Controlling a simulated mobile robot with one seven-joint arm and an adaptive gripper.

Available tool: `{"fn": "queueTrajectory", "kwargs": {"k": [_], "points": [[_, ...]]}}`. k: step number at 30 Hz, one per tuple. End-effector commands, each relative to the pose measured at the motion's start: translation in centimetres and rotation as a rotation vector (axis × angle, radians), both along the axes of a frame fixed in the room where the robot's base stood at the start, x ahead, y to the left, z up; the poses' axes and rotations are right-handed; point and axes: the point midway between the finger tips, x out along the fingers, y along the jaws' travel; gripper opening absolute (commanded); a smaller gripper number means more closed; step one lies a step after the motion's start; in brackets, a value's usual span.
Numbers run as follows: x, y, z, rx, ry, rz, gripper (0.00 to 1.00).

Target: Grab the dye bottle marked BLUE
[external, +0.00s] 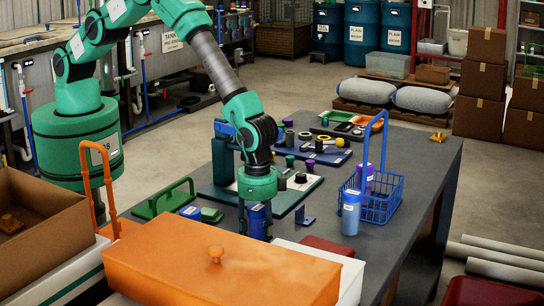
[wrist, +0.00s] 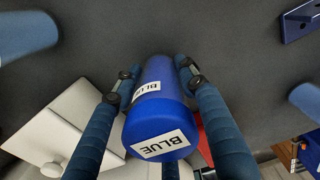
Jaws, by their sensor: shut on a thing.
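The dye bottle marked BLUE (wrist: 158,110) is dark blue with white labels reading BLUE on its cap and side. In the wrist view it sits between the two fingers of my gripper (wrist: 154,80), which are shut on its sides. In the external view my gripper (external: 257,215) points down over the table, and the BLUE bottle (external: 256,222) shows partly between the fingers. I cannot tell whether its base touches the table.
A light blue bottle (external: 350,212) stands by a blue wire basket (external: 384,200) holding a purple bottle (external: 364,180). An orange box (external: 220,262) is in front of my gripper. A blue bracket (external: 305,218) stands right.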

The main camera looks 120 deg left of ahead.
Motion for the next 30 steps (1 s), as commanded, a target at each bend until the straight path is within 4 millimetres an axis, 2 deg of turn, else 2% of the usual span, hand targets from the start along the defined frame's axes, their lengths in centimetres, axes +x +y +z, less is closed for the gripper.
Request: {"fn": "queueTrajectory", "kwargs": {"k": [14,23,30], "points": [[0.1,0.0,0.8,-0.001,-0.002,0.0,0.08],[0.2,0.0,3.7,0.0,-0.003,0.0,0.08],[-3.3,0.5,4.0,0.0,0.0,0.0,0.08]]}}
